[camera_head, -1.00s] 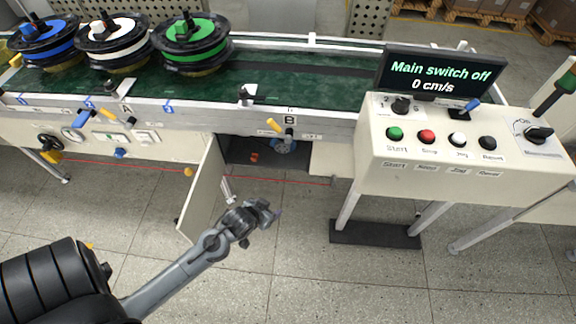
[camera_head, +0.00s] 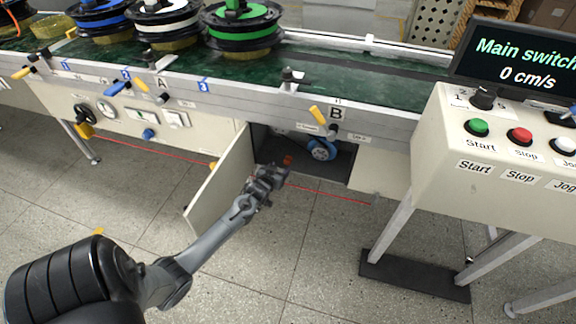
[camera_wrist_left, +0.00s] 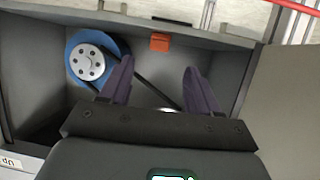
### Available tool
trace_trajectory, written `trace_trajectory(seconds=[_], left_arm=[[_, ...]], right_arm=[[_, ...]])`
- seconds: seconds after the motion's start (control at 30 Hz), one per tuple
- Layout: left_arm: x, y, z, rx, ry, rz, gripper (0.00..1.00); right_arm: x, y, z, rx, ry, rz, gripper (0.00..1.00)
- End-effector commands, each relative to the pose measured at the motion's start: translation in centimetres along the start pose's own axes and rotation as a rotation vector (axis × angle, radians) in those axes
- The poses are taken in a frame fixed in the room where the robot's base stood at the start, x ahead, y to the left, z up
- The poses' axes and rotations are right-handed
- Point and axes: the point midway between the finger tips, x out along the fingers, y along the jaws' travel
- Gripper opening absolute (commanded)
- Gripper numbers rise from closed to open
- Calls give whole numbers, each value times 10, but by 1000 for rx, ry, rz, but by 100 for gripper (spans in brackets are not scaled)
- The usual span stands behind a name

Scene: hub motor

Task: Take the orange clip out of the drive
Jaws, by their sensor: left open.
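The orange clip (camera_wrist_left: 160,42) is a small block at the far edge of the open drive compartment in the left wrist view. In the head view the clip (camera_head: 288,160) shows as a small orange spot in the compartment. The drive has a blue pulley (camera_wrist_left: 96,58) with a silver hub and a dark belt; the pulley (camera_head: 320,150) also shows in the head view. My left gripper (camera_wrist_left: 158,80) is open, its two fingers spread, with nothing held between them. In the head view the left gripper (camera_head: 270,172) is at the compartment's opening, just short of the clip. My right gripper is not in view.
The compartment's door (camera_head: 217,180) stands open left of my gripper. The conveyor (camera_head: 340,80) runs above, with spools such as the green one (camera_head: 243,28) on it. The control box (camera_head: 500,140) reads "Main switch" and 0 cm/s.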

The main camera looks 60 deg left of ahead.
Motion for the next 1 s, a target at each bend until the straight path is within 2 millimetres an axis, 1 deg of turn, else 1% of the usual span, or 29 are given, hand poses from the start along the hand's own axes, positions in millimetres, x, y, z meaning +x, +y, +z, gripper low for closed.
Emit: trace_trajectory(seconds=[0.03, 0.1, 0.2, 0.37, 0.47, 0.73, 0.9, 1.0], left_arm=[[10, 0, 4, 1, 1, 0, 62], [17, 0, 3, 1, 1, 0, 62], [24, 0, 2, 0, 0, 0, 62], [29, 0, 2, 1, -1, 0, 62], [36, 1, 2, 1, 1, 0, 62], [64, 2, 3, 0, 1, 0, 62], [76, 1, 1, 1, 0, 0, 62], [78, 1, 0, 1, -1, 0, 62]], right_arm=[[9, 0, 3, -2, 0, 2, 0], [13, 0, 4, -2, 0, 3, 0], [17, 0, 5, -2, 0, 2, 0], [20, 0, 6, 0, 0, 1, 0], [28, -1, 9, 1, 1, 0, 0], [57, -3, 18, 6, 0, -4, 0], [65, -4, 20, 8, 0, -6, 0], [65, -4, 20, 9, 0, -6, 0]])
